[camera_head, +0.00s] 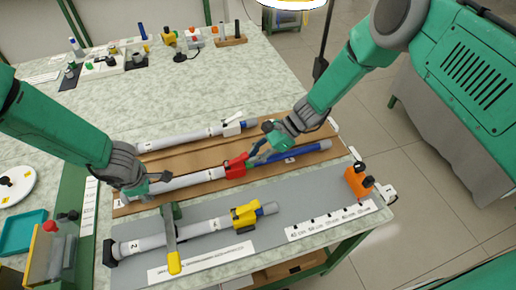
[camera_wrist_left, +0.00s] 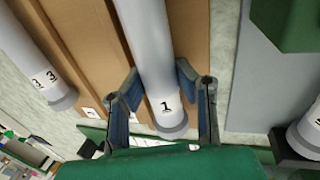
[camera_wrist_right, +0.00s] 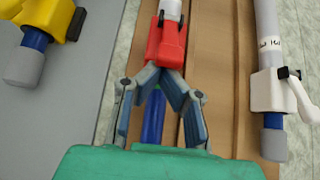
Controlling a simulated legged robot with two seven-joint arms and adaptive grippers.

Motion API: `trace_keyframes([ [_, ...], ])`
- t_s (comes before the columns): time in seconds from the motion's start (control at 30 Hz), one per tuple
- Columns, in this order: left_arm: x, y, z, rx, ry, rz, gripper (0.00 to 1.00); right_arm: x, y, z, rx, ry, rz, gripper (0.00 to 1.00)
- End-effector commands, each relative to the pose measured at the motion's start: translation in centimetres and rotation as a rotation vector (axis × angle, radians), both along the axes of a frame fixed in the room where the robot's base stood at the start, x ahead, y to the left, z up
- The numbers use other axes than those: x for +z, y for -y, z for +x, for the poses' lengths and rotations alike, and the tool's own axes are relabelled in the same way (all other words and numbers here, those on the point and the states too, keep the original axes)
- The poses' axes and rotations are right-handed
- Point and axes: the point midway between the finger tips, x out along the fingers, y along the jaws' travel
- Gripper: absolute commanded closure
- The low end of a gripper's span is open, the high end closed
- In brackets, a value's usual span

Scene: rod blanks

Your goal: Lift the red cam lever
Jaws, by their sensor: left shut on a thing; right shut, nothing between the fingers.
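The red cam lever (camera_head: 237,166) sits on its red clamp around rod 1, where the white tube (camera_head: 190,181) meets the blue inner rod (camera_head: 300,152). The red part also shows in the right wrist view (camera_wrist_right: 167,45). My left gripper (camera_head: 145,184) is shut on the white tube near its end marked 1, which shows in the left wrist view (camera_wrist_left: 158,60). My right gripper (camera_head: 259,155) is shut and empty, its tips right by the blue-rod end of the red part. Whether they touch it I cannot tell.
Rod 3 with a white clamp (camera_head: 232,129) lies behind on the brown board. Rod 2 with a yellow clamp (camera_head: 246,215) lies in front on the grey mat, beside a marked ruler strip (camera_head: 330,220). An orange block (camera_head: 357,181) stands at the right edge.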

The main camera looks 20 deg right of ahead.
Motion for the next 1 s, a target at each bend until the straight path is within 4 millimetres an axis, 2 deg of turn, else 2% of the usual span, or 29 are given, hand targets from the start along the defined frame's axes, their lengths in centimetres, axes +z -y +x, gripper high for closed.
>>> trace_keyframes([
  [0.57,0.0,0.0,0.0,0.0,0.0,0.0,1.0,0.0,-0.4,0.0,0.002,-0.001,-0.018,1.0],
  [0.77,0.0,0.0,0.0,0.0,0.0,0.0,1.0,0.8,-0.6,0.0,0.005,0.004,-0.1,1.0],
  [1.0,0.0,0.0,0.0,0.0,0.0,0.0,1.0,2.3,-1.2,0.0,0.01,0.013,-0.292,1.0],
])
